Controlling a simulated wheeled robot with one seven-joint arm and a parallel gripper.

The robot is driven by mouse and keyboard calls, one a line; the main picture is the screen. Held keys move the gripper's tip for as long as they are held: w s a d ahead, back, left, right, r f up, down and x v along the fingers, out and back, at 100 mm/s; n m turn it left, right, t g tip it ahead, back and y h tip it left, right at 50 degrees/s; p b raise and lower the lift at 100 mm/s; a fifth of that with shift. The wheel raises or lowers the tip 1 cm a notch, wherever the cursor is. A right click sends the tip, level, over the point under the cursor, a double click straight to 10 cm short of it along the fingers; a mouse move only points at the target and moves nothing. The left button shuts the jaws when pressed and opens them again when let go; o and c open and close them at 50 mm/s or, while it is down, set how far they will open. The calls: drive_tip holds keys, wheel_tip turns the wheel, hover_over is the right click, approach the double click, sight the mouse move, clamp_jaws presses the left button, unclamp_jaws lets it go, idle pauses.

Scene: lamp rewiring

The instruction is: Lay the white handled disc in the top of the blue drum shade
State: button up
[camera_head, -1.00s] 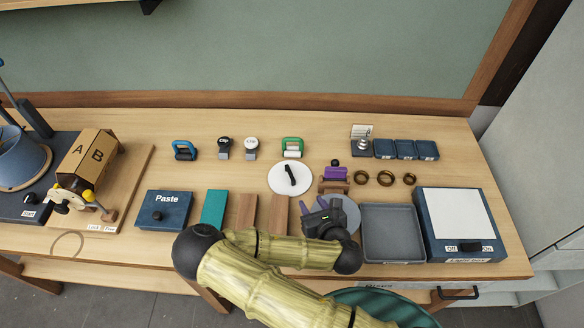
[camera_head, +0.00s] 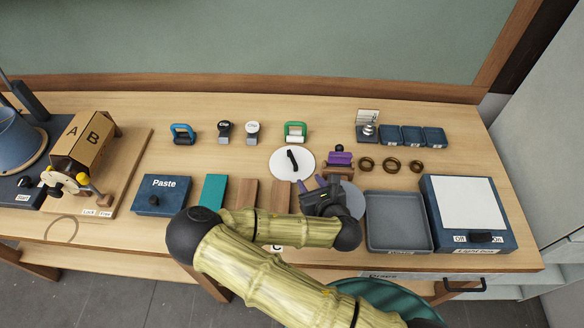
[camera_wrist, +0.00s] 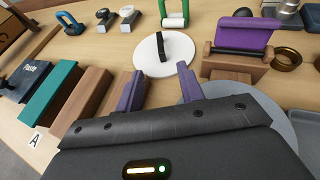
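The white disc (camera_head: 280,165) with a black bar handle (camera_head: 293,159) lies flat on the table near the middle. It also shows in the wrist view (camera_wrist: 150,60), just beyond the fingertips. My gripper (camera_head: 320,184) is in front of the disc and a little to its right, above a grey round plate (camera_head: 352,198). Its two purple fingers (camera_wrist: 160,80) are spread with nothing between them. The blue drum shade (camera_head: 16,142) stands at the far left, partly cut off by the picture edge.
A purple-topped wooden stand (camera_head: 340,158) is right of the disc, with brown rings (camera_head: 367,164) beyond. A green-handled roller (camera_head: 295,131) is behind the disc. An A/B box (camera_head: 84,142) stands beside the shade. A grey tray (camera_head: 398,222) and light box (camera_head: 468,213) fill the right.

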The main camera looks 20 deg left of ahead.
sight(293, 160)
drive_tip(key=shift+b+x, duration=1.25)
drive_tip(key=shift+b, duration=1.65)
drive_tip(key=shift+w+a+f, duration=0.1)
drive_tip(key=shift+w+f, duration=0.05)
drive_tip(key=shift+w, duration=0.05)
drive_tip(key=p+x, duration=0.1)
drive_tip(key=x, duration=0.5)
drive_tip(key=shift+w+a, duration=0.1)
drive_tip(key=shift+a, duration=0.05)
drive_tip(key=shift+w+a+f, duration=0.1)
drive_tip(key=shift+w+f, duration=0.05)
drive_tip(key=shift+w, duration=0.05)
drive_tip(key=shift+f+p+x, duration=0.1)
drive_tip(key=shift+p+x, duration=0.45)
drive_tip(key=shift+x, duration=0.75)
drive_tip(key=shift+f+p+x, duration=0.15)
drive_tip(key=shift+p+x, duration=0.35)
drive_tip(key=shift+x, duration=0.8)
drive_tip(key=shift+s, duration=0.15)
clamp_jaws()
